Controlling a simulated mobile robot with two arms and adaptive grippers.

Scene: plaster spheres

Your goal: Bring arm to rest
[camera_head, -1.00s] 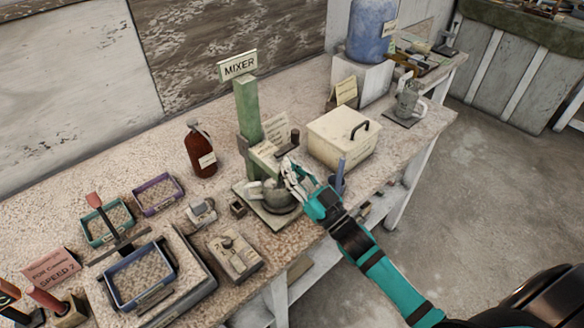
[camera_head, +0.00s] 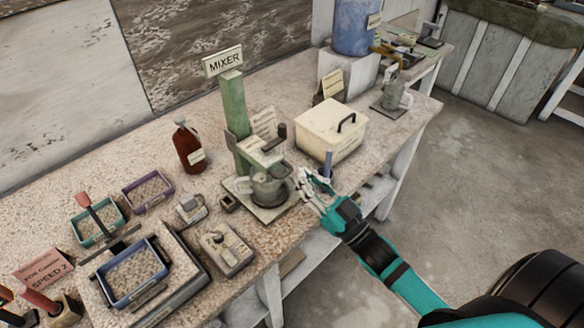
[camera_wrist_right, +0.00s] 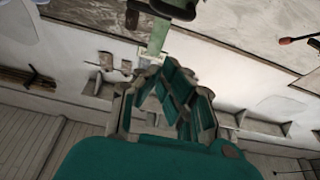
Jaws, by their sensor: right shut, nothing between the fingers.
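My right gripper (camera_head: 312,186) is at the front edge of the bench, just right of the mixer's cup. It is shut and holds nothing. Its teal arm comes in from the lower right. In the right wrist view the gripper's fingers (camera_wrist_right: 172,95) are in the middle, with the green mixer post beyond them. The green mixer (camera_head: 233,107) stands upright on the bench, and a grey metal cup (camera_head: 269,188) sits on its base. The gripper appears apart from the cup. My left gripper is not in view.
A cream box with a black handle (camera_head: 331,128) stands right of the mixer, with a blue upright object (camera_head: 328,163) before it. A brown bottle (camera_head: 189,148), a grey device (camera_head: 226,249) and trays of grit (camera_head: 148,191) are to the left. Open floor (camera_head: 480,190) lies right of the bench.

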